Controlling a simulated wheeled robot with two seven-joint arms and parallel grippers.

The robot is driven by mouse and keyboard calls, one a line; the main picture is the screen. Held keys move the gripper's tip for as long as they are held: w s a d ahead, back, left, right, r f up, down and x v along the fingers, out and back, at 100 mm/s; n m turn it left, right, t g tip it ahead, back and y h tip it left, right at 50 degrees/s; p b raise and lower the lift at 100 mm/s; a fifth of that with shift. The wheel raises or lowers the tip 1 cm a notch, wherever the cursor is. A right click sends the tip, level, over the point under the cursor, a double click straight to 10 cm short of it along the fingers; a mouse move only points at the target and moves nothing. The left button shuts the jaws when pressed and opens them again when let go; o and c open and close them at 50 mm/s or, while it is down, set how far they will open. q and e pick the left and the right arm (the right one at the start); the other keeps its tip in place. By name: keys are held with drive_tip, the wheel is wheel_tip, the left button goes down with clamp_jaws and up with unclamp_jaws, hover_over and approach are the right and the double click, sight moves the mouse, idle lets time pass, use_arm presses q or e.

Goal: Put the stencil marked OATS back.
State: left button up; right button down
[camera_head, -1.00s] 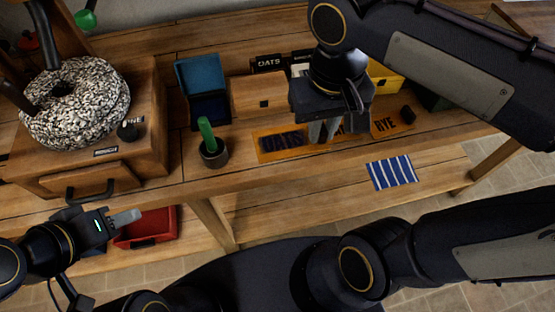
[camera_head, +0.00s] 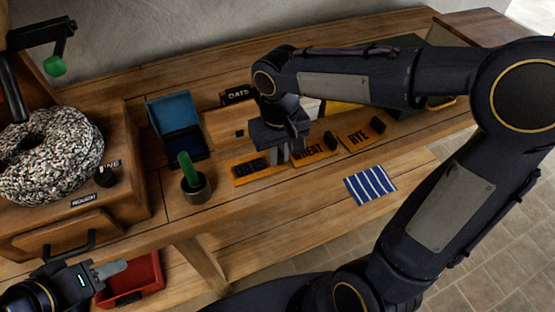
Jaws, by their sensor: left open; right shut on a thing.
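The stencil marked OATS (camera_head: 251,170) is an orange plate with dark letters. It lies flat near the bench's front edge, at the left end of a row with the WHEAT stencil (camera_head: 310,152) and the RYE stencil (camera_head: 360,135). My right gripper (camera_head: 283,157) points down at its right end and is shut on it; the fingers hide the part they grip. I cannot tell whether the plate rests fully on the bench. My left gripper (camera_head: 112,270) is open and empty at the lower left, in front of the drawer.
A black OATS sign (camera_head: 237,95) stands behind. Left of the stencils are a dark cup (camera_head: 196,190) with a green handle and an open blue box (camera_head: 175,115). A striped cloth (camera_head: 370,185) lies to the right, and a red tray (camera_head: 135,278) sits below. A millstone (camera_head: 70,175) is at left.

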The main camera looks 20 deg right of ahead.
drive_tip(key=shift+w+f, duration=0.2)
drive_tip(key=shift+f, duration=0.05)
drive_tip(key=f, duration=0.3)
drive_tip(key=shift+w+d+f, duration=0.1)
drive_tip(key=shift+w+f, duration=0.05)
drive_tip(key=shift+w, duration=0.25)
drive_tip(key=shift+f, duration=0.25)
drive_tip(key=shift+f+b, duration=0.15)
drive_tip(key=shift+b, duration=0.15)
drive_tip(key=c, duration=1.4)
unclamp_jaws()
